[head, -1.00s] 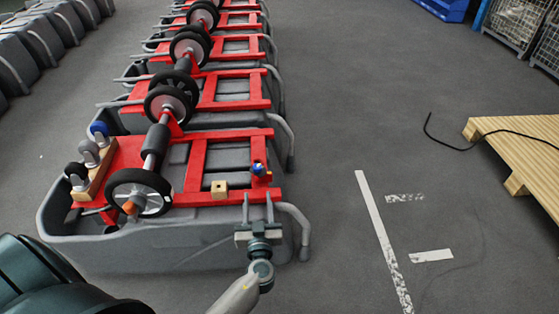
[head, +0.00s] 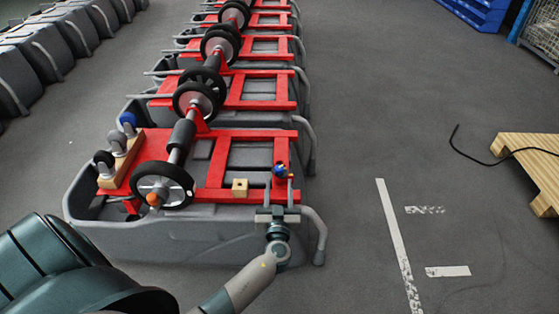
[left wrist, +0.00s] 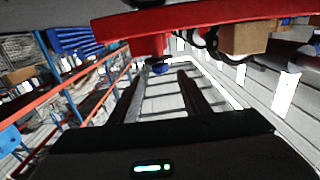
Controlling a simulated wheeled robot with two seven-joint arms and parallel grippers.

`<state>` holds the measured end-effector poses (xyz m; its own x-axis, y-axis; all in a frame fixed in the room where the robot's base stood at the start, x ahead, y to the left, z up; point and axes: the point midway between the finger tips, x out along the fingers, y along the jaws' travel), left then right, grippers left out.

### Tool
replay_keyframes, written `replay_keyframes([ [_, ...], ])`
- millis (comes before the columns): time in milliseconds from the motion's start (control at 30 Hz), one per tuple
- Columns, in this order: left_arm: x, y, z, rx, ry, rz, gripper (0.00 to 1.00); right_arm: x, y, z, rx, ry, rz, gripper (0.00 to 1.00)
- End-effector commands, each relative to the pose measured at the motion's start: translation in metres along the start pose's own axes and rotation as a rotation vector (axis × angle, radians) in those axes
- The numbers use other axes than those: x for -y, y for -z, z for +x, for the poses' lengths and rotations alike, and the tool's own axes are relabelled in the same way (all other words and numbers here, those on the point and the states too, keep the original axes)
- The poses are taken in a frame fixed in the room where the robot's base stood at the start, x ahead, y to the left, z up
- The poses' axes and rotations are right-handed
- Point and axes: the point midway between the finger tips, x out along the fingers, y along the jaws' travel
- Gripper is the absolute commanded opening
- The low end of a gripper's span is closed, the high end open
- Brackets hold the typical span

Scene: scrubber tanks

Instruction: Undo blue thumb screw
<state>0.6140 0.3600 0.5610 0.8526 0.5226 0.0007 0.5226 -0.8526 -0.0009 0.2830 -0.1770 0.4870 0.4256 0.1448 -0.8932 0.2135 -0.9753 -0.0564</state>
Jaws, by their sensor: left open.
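The blue thumb screw (head: 279,170) sits on the right side of the nearest red frame (head: 214,195), on the grey scrubber tank (head: 200,238). In the left wrist view the screw (left wrist: 160,68) shows as a small blue knob under a red part, in line with the gap between my fingers. My left gripper (head: 279,188) is open, its two fingers pointing at the screw from the near side. In the left wrist view the open fingertips (left wrist: 160,78) lie either side of the screw's line. I cannot tell whether they touch it. My right gripper is not in view.
A small wooden block (head: 239,187) sits on the frame left of the screw. A wheel (head: 161,188) and a caster rack (head: 121,160) stand further left. A grey bent handle (head: 316,232) is close right of my gripper. A pallet (head: 535,160) lies right; the floor between is clear.

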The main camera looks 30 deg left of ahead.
Motion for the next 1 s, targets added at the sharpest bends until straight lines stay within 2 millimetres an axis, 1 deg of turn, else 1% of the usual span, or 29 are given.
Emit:
replay_keyframes([
  [33,0.0,0.002,0.011,-0.001,0.001,0.001,0.43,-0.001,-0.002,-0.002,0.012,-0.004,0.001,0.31],
  [200,0.0,0.002,0.042,-0.001,0.001,0.001,0.43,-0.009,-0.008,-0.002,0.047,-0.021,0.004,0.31],
  [300,0.0,0.002,0.06,-0.002,0.002,0.001,0.43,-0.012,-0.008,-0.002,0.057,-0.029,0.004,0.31],
  [500,0.0,0.001,0.093,0.0,0.001,0.0,0.43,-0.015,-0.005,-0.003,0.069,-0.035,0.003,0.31],
  [600,0.0,0.001,0.106,-0.001,0.001,0.001,0.43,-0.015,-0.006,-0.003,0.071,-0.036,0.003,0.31],
  [800,0.0,0.0,0.119,0.001,0.0,-0.001,0.43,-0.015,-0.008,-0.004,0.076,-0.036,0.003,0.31],
  [1000,0.0,0.0,0.121,0.001,0.0,-0.001,0.43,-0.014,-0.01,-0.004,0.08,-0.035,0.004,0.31],
])
